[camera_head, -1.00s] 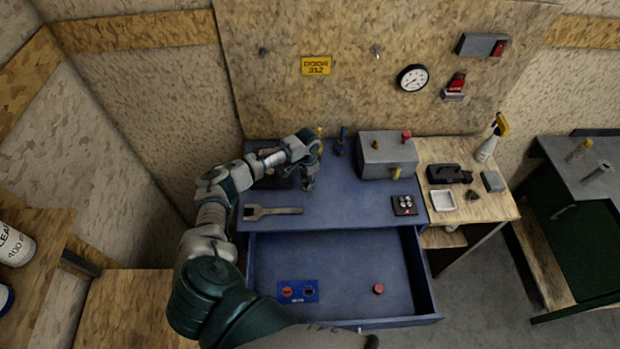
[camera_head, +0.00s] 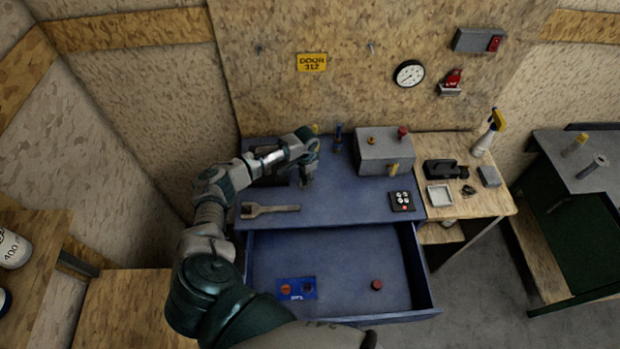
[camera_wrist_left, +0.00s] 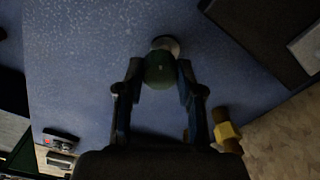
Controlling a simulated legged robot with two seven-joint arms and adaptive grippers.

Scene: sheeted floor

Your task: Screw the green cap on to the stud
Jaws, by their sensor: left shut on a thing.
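My left gripper (camera_head: 306,182) points down over the blue bench top. In the left wrist view its fingers (camera_wrist_left: 160,85) are shut on the green cap (camera_wrist_left: 159,70). A pale grey round piece (camera_wrist_left: 166,44) shows just past the cap, partly covered by it. It may be the stud or its base, and I cannot tell whether the cap touches it. In the head view the cap and that piece are hidden or too small to make out. My right gripper is not in view.
A grey spanner (camera_head: 270,209) lies in front of the gripper. A blue post (camera_head: 338,138) and a grey box (camera_head: 385,153) stand to its right. The drawer (camera_head: 345,258) is open below, holding a blue plate (camera_head: 296,289) and a red knob (camera_head: 377,285).

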